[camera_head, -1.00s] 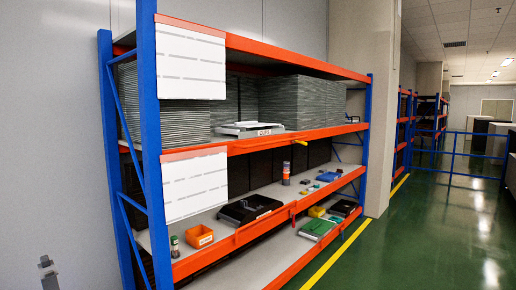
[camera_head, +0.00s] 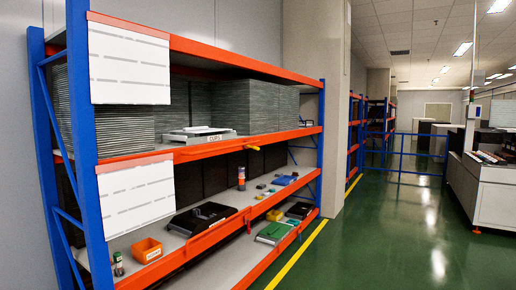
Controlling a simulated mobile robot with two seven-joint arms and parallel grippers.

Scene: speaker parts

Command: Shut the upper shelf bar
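The shelf rack has blue posts (camera_head: 81,150) and orange beams. I cannot tell from here whether this bar is open or shut. A second orange bar (camera_head: 213,235) runs along the front of the lower shelf. Neither of my grippers is in view.
Grey stacked sheets (camera_head: 265,107) and a white device (camera_head: 198,134) sit on the middle shelf. Green floor (camera_head: 390,230) is clear before a white workbench (camera_head: 488,190).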

